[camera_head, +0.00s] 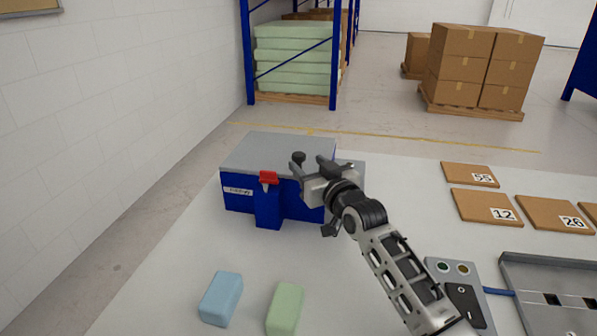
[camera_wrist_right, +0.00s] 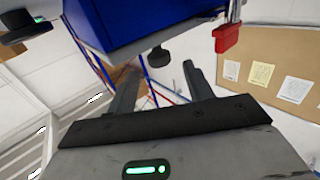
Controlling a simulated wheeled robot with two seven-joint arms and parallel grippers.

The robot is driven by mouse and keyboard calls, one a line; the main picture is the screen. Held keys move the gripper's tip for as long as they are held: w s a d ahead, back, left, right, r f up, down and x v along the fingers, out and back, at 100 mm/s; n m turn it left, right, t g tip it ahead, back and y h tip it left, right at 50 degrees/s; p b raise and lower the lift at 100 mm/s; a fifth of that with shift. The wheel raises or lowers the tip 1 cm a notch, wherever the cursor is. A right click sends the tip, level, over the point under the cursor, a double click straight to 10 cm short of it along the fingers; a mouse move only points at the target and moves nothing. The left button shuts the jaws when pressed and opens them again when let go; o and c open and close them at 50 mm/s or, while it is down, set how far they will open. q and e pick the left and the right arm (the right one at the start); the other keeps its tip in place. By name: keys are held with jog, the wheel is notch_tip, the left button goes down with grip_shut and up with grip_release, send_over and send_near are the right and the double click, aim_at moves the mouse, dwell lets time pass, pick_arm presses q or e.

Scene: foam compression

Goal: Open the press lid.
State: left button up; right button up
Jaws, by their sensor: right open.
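The press (camera_head: 238,198) is a blue box with a flat grey lid (camera_head: 275,145), which lies shut on top. A red latch (camera_head: 268,178) sits on its front; it also shows in the right wrist view (camera_wrist_right: 227,38). A black knob (camera_head: 299,157) shows at the lid's front edge, and in the right wrist view (camera_wrist_right: 158,56) it appears between the two finger lines, near the tips. My right gripper (camera_head: 309,168) is open at the front right of the press, close to the knob. Contact cannot be told. My left gripper is not in view.
A blue foam block (camera_head: 221,298) and a green foam block (camera_head: 285,308) lie on the white table in front of the press. Numbered brown boards (camera_head: 488,205), a button box (camera_head: 462,295) and a metal tray (camera_head: 560,270) are at the right.

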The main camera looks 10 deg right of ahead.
aim_at(302, 160)
jog(key=b+x, duration=0.1)
jog(key=x, duration=0.1)
jog(key=b+x, duration=0.2)
jog(key=shift+w+f, duration=0.2)
jog(key=shift+f, duration=0.05)
jog(key=shift+w+a+r+b, duration=0.25)
jog(key=shift+w+a+b, duration=0.1)
jog(key=shift+w+b, duration=0.4)
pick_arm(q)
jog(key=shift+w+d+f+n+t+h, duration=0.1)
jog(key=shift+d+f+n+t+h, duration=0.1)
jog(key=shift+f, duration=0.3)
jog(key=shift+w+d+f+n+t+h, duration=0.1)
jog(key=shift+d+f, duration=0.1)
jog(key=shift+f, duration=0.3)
